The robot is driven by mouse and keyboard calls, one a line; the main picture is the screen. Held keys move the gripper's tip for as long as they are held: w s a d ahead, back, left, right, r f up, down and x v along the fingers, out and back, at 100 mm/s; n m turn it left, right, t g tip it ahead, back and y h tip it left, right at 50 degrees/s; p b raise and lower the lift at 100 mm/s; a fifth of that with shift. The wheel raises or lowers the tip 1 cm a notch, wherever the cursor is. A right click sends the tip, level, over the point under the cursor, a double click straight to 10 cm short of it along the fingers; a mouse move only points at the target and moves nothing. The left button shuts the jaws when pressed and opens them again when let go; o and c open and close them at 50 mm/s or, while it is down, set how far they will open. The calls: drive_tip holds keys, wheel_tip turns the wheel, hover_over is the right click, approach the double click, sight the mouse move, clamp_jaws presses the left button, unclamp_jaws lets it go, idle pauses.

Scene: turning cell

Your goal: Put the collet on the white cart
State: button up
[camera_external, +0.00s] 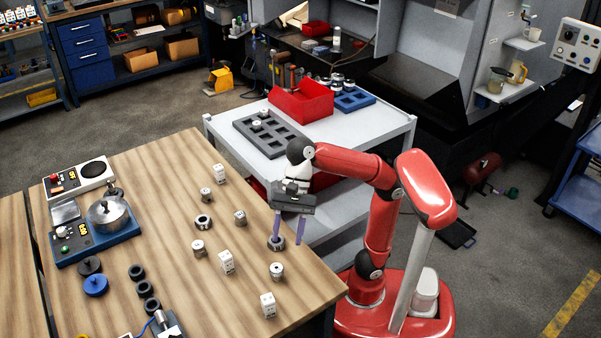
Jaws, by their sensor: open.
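My gripper (288,238) points down over the right edge of the wooden table (130,185). Its two bluish fingers are apart. A short ring-shaped metal piece with a dark top, seemingly a collet (276,244), sits on the table at the left fingertip. I cannot tell whether they touch, or whether the piece lies between the fingers. Similar small round metal pieces stand nearby, one below it (277,272) and a ring-like one (203,222) to the left. Which one is meant is unclear. The white cart (225,139) stands behind the table, partly hidden by my arm.
The cart top carries a grey compartment tray (247,139) with small parts, a red bin (302,104) and a blue tray (365,97). White boxes (227,263) stand among the table's round pieces. A pot (108,217) and black rings (145,288) are at the left.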

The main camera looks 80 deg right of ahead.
sight(276, 270)
drive_tip(key=w+d+r+m+t+y, duration=0.15)
drive_tip(key=d+m+y, duration=0.3)
drive_tip(key=m, duration=0.45)
drive_tip(key=shift+g, duration=0.25)
drive_tip(key=f, duration=0.6)
drive_tip(key=a+f, duration=0.1)
drive_tip(key=f, duration=0.2)
drive_tip(key=shift+f+b, duration=0.1)
drive_tip(key=shift+b, duration=0.2)
drive_tip(key=shift+a+f, duration=0.15)
drive_tip(key=shift+f, duration=0.2)
drive_tip(key=shift+w+a+f, duration=0.1)
drive_tip(key=shift+a+f, duration=0.15)
drive_tip(key=shift+a, duration=0.05)
drive_tip(key=x, duration=0.7)
drive_tip(key=shift+a+r, duration=0.15)
drive_tip(key=shift+r, duration=0.2)
drive_tip(key=shift+c, duration=0.3)
